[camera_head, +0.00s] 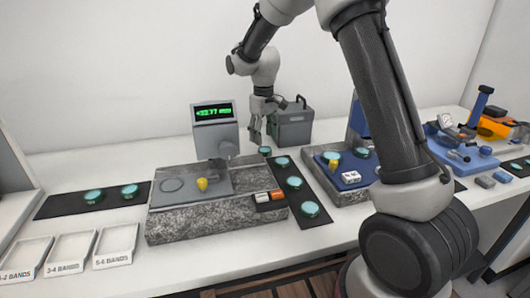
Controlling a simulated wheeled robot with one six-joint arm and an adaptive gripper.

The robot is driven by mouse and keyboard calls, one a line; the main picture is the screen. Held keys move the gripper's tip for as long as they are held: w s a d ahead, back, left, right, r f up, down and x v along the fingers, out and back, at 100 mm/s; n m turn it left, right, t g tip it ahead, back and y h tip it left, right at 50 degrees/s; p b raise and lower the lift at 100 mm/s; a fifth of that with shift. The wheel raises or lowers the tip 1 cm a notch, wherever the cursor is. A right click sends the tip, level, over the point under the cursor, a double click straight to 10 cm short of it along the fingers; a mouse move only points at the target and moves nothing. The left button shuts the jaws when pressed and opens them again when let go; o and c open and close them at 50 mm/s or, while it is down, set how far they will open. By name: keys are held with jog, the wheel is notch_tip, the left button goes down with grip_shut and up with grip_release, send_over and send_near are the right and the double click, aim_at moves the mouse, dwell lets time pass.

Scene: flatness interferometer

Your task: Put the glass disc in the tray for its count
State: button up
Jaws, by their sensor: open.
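Several teal glass discs are in view. One disc (264,150) is just below my gripper (263,128), at the back end of the dark mat right of the granite block. More discs (294,183) lie on that mat, and two (130,190) lie on the dark mat at left. My gripper points down, open, with no disc seen between its fingers. Three white trays stand at front left: a leftmost tray (24,254) whose label is partly cut off, the 3-4 bands tray (70,250) and the 5-6 bands tray (115,241). All three look empty.
The granite block (215,220) bears a grey plate, a yellow knob (202,184) and a display unit (213,113) with green digits. A grey box (290,125) stands behind. A second granite block (350,194) and blue and orange equipment (495,128) are at right.

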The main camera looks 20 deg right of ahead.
aim_at(265, 149)
notch_tip(265, 149, down, 5)
jog(key=shift+s+d+f, duration=0.1)
jog(key=shift+s+d, duration=0.05)
jog(key=c, duration=0.9)
